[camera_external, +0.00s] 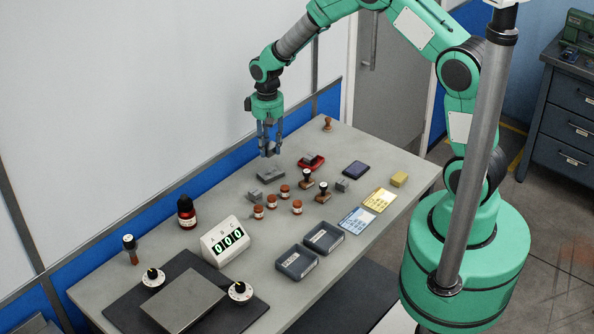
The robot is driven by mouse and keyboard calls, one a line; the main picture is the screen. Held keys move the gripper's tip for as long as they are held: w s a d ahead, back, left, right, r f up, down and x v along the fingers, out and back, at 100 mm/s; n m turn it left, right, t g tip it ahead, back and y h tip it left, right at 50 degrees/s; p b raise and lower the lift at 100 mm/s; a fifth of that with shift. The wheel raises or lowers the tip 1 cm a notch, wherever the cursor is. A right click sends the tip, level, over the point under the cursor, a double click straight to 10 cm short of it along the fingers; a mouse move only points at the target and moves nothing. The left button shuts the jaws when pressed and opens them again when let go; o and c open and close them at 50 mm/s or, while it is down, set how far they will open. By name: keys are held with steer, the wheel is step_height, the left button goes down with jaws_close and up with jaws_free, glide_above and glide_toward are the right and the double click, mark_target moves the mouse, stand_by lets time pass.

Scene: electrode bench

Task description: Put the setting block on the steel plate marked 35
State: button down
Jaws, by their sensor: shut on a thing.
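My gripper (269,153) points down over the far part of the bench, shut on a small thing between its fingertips. I take this to be the setting block, but it is too small and covered to make out. A flat grey metal block (270,174) lies on the bench just below the fingertips, with a visible gap. A large bare steel plate (185,299) lies on a black mat (124,308) at the near left. A small grey block (342,186) sits right of the stamps. No number 35 is readable on any plate.
A red dish (312,163) holding a grey piece, black-handled stamps (307,178) and several brown jars (284,192) stand close by. A counter (226,241) reads 000. Two dark trays (323,238), cards (379,200) and a dark red bottle (186,212) take up other spots.

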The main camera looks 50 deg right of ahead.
mark_target(269, 155)
steer(key=shift+f, duration=2)
steer(key=shift+f, duration=1.85)
steer(key=shift+f, duration=0.1)
steer(key=c, duration=1.3)
jaws_free()
steer(key=shift+o, duration=0.2)
step_height(269, 155, up, 12)
steer(key=shift+r, duration=0.1)
